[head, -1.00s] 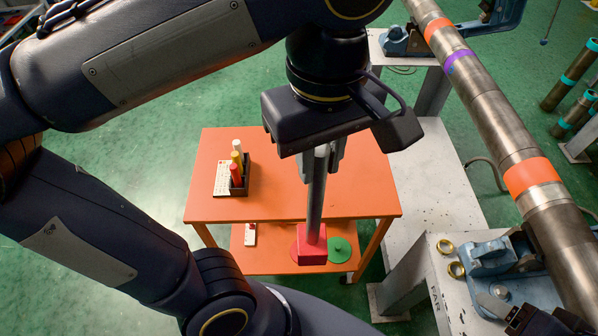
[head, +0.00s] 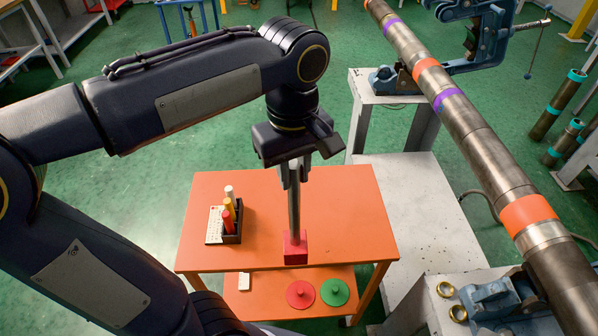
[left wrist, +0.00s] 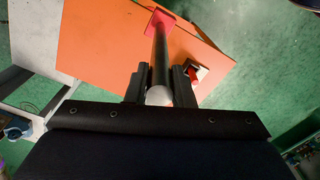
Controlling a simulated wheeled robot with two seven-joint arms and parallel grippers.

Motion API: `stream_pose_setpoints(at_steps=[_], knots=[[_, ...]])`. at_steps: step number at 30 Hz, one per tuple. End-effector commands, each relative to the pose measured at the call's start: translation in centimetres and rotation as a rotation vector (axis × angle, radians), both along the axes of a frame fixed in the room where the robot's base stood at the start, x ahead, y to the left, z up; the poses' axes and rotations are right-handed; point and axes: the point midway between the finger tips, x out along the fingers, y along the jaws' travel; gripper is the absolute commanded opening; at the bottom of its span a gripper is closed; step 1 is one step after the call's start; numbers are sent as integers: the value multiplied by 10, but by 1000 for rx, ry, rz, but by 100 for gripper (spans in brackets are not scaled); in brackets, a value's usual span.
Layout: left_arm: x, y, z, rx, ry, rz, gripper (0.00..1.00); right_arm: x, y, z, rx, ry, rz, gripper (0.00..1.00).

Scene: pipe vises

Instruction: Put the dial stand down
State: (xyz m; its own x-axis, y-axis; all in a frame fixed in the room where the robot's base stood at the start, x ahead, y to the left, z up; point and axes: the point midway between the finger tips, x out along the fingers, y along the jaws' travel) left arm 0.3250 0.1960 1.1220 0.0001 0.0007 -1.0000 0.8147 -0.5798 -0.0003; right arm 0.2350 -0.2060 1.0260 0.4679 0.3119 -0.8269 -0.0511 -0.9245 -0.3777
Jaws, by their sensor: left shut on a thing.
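The dial stand has a red block base (head: 295,248) and an upright grey post (head: 294,208). My left gripper (head: 293,172) is shut on the upper part of the post. The base appears over the front part of the orange table top (head: 340,220), near its front edge; I cannot tell whether it touches. In the left wrist view the post (left wrist: 161,60) runs between the fingers to the red base (left wrist: 160,22), with orange table around much of it. My right gripper is not in view.
A black rack (head: 232,238) with white, yellow and red sticks stands on the table's left, beside a white card (head: 214,225). The lower shelf holds a red disc (head: 300,294) and a green disc (head: 335,292). A long pipe (head: 480,140) in blue vises lies right. The table's right side is clear.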

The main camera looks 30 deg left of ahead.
Motion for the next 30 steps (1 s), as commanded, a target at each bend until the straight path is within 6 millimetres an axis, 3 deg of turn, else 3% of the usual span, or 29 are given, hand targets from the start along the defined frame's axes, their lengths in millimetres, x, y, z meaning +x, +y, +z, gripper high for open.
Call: stream_pose_setpoints(at_steps=[10, 18, 30], knots=[[14, 11, -21, -1, -1, 2, 0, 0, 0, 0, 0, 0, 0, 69], [16, 13, -51, 0, -2, -1, 0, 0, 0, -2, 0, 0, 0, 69], [16, 13, -56, -2, -5, 0, 0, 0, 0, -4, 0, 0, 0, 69]])
